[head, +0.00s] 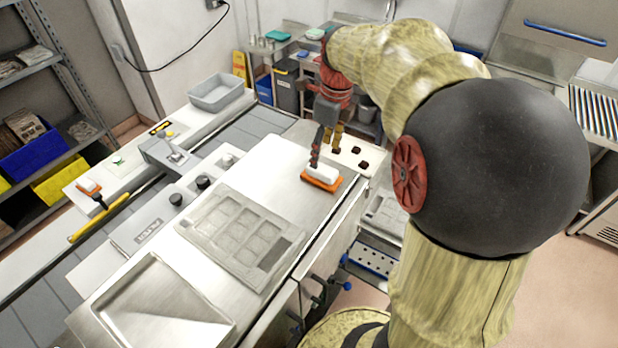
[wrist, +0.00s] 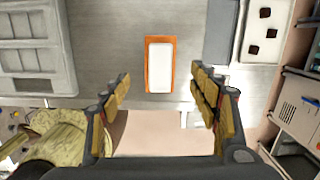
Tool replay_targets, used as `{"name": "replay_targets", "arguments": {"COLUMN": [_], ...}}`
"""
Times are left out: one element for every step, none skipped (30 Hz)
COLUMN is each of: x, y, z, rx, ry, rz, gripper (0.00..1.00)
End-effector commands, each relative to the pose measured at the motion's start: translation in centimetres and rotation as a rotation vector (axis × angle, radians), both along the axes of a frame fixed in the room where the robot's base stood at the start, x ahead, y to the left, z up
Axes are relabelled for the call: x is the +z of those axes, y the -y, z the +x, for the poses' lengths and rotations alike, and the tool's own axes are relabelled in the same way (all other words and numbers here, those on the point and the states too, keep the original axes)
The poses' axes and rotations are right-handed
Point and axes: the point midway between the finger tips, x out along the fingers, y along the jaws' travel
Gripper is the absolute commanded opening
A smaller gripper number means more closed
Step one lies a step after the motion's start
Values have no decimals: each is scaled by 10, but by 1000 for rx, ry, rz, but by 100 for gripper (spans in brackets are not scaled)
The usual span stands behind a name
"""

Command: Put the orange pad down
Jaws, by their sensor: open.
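The orange pad (head: 322,184) with a white block-like top lies flat on the steel table (head: 290,165), near its right edge. It also shows in the wrist view (wrist: 147,65), upper middle, standing clear of both fingers. My gripper (head: 322,150) is above the pad in the head view, its fingers pointing down. In the wrist view my gripper (wrist: 163,95) is open, with one finger on each side and nothing between the tips. Whether a finger touches the pad cannot be told from the head view.
A grey mould plate (head: 240,235) lies left of the pad, and a shallow steel tray (head: 150,310) is nearer. A white board with dark pieces (wrist: 262,30) is right of the pad in the wrist view. A grey bin (head: 216,92) stands at the back left.

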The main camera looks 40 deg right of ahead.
Motion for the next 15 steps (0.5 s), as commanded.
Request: {"name": "replay_targets", "arguments": {"x": [5, 9, 12, 15, 19, 22, 25, 27, 31, 33, 34, 36, 37, 39, 40], "y": [-9, -15, -25, -34, -42, -55, -64, -73, -84, -92, -100, -111, -118, -126, -136], "z": [-2, -3, -6, -9, -11, -15, -19, -23, -29, -33, -37, -44, -48, -53, -60], "rx": [65, 120, 205, 279, 359, 472, 559, 646, 761, 847, 933, 1048, 1132, 1219, 1331], "ry": [12, 21, 31, 40, 51, 66, 77, 85, 97, 106, 114, 124, 132, 139, 147], "rz": [-15, -27, -45, -62, -79, -105, -127, -147, -177, -200, -223, -254, -278, -304, -337], "gripper": [61, 61, 61, 61, 61, 61, 61, 61, 61, 61, 61, 61, 61, 61, 61]}}
